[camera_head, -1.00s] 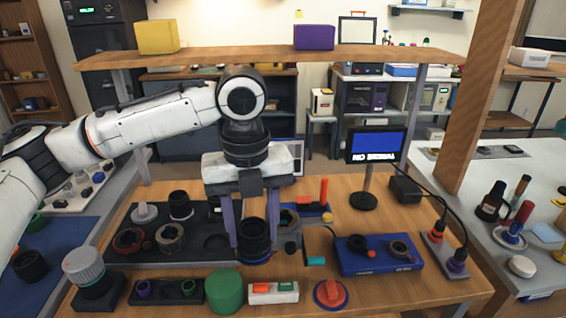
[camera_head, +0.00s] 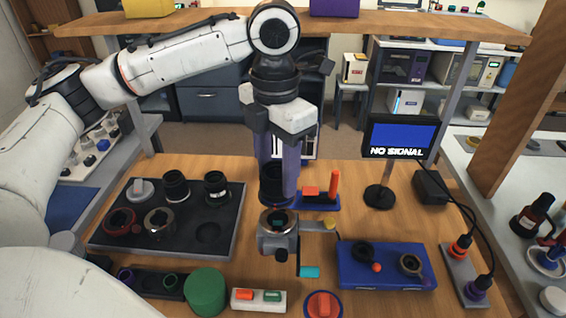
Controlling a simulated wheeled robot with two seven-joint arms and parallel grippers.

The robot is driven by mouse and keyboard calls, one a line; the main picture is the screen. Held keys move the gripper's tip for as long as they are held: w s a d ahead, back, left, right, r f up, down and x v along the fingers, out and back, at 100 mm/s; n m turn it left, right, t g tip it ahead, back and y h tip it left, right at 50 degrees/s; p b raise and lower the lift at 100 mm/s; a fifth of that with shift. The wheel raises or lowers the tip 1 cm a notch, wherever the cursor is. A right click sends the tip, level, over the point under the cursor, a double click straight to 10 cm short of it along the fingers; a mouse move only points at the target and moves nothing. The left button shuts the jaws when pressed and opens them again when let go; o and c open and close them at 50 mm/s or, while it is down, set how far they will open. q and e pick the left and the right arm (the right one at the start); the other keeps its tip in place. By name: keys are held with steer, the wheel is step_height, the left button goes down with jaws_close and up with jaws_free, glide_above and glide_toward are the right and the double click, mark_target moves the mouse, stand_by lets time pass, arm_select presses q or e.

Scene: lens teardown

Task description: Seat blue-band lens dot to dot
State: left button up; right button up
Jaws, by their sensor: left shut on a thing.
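My left gripper (camera_head: 279,192), fingers pointing down, is shut on a dark lens barrel (camera_head: 272,186). The barrel is upright, just above and slightly behind a round metal mount (camera_head: 278,221) in a grey holder with a crank and teal handle. I cannot tell whether the barrel touches the mount. No blue band or alignment dot can be made out on the barrel or mount. My right gripper does not show.
A black tray (camera_head: 207,253) at left holds several lens parts and has an empty round recess. A blue box (camera_head: 385,279) with two rings lies right. A green cylinder (camera_head: 206,293), a button box (camera_head: 258,299) and a red knob (camera_head: 323,304) line the front. A NO SIGNAL monitor (camera_head: 398,137) stands behind.

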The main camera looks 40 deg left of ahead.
arm_select(q)
steer(key=shift+s+f, duration=0.1)
steer(key=shift+f, duration=0.3)
steer(key=shift+f+b, duration=0.4)
steer(key=shift+b, duration=0.15)
step_height(320, 180, down, 2)
steer(key=b, duration=0.3)
steer(key=shift+f, duration=0.85)
steer(key=shift+p, duration=0.35)
steer(key=shift+r+p, duration=0.1)
steer(key=shift+p, duration=0.5)
